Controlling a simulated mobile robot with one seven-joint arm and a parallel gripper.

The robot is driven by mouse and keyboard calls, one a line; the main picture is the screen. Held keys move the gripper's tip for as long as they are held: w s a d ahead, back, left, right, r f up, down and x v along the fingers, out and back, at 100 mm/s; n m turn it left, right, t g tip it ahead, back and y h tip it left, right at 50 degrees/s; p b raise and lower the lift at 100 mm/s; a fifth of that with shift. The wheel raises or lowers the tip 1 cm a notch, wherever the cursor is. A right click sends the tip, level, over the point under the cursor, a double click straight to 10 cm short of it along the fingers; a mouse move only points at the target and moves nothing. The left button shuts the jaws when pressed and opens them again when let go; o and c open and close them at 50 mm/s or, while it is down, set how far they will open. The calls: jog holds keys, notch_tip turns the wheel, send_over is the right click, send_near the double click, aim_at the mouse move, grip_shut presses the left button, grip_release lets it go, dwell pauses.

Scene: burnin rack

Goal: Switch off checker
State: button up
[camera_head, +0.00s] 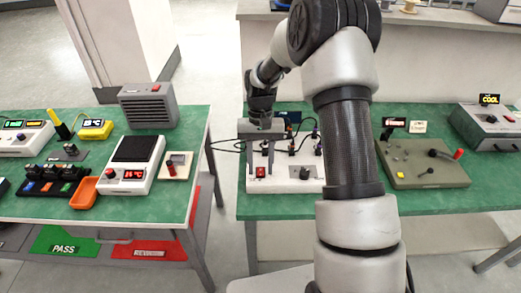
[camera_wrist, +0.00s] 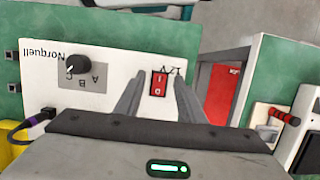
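A white box (camera_head: 286,182) with cables plugged into its top stands on the right-hand green bench; no label reads "checker". In the wrist view this white panel (camera_wrist: 125,62) reads "Norquell" upside down, with a black knob (camera_wrist: 77,64) beside A, B, C marks. Its red rocker switch (camera_wrist: 159,84) carries I and O marks, with "12V" beside it. The red switch also shows in the head view (camera_head: 261,172). My gripper (camera_wrist: 161,80) is open and empty, its fingertips appearing either side of the switch. I cannot tell which side of the rocker is pressed.
Cables with plugs (camera_head: 291,143) rise behind my gripper. An olive box (camera_head: 425,176) with a lever stands to the right. A gap separates this bench from the left bench (camera_head: 203,130), which holds a white scale-like device (camera_head: 131,174) and an orange tray (camera_head: 83,194).

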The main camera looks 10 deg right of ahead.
jog(key=a+p+v, duration=0.1)
jog(key=v, duration=1.6)
jog(key=shift+d, duration=0.5)
jog(key=shift+r, duration=0.1)
